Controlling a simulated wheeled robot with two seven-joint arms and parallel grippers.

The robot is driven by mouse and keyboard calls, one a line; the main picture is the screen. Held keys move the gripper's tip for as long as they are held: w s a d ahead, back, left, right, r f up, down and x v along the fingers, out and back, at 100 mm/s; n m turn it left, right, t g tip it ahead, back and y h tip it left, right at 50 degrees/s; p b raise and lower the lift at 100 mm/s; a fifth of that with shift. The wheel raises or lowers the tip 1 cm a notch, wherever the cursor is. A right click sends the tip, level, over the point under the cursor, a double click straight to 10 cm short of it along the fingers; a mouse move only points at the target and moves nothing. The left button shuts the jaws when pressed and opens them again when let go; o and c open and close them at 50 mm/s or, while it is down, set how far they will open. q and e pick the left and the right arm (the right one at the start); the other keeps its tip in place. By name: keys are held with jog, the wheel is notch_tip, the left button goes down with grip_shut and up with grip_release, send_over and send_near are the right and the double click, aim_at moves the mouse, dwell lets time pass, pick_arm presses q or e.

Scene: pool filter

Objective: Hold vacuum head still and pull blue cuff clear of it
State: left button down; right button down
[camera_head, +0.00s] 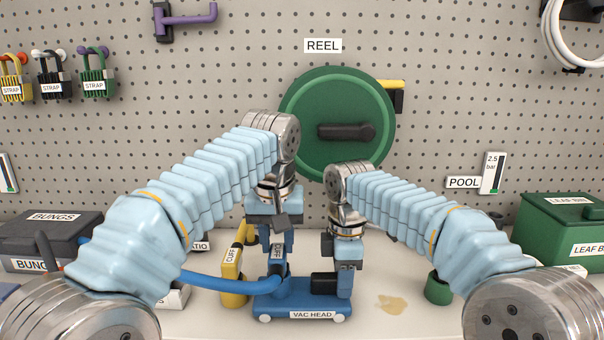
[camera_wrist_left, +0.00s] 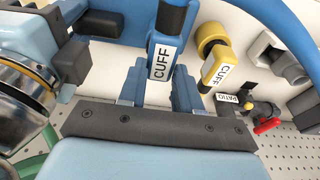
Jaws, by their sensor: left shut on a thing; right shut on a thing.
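The blue vacuum head (camera_head: 285,303), labelled VAC HEAD, stands on the white worktop in the middle of the head view. The blue cuff (camera_head: 277,270) stands upright over its left part, with its lower end meeting the head; how deep it sits cannot be seen. My left gripper (camera_head: 276,245) is shut on the cuff from above. In the left wrist view the cuff (camera_wrist_left: 164,58) with its CUFF label lies between the two blue fingers (camera_wrist_left: 160,88). My right gripper (camera_head: 344,285) points down at the right part of the vacuum head and is shut on it, beside a black piece.
A blue hose (camera_head: 215,281) runs left from the cuff. A yellow cuff piece (camera_head: 233,272) stands close left of the vacuum head. A green cylinder (camera_head: 438,289) and a tan puddle (camera_head: 391,303) lie to the right. A green leaf bin (camera_head: 560,235) and dark bungs box (camera_head: 50,232) flank the worktop.

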pick_arm(q)
jog(key=shift+r, duration=0.4)
jog(key=shift+r, duration=3.05)
pick_arm(e)
jog(key=c, duration=0.7)
grip_release()
jog(key=shift+r, duration=5.95)
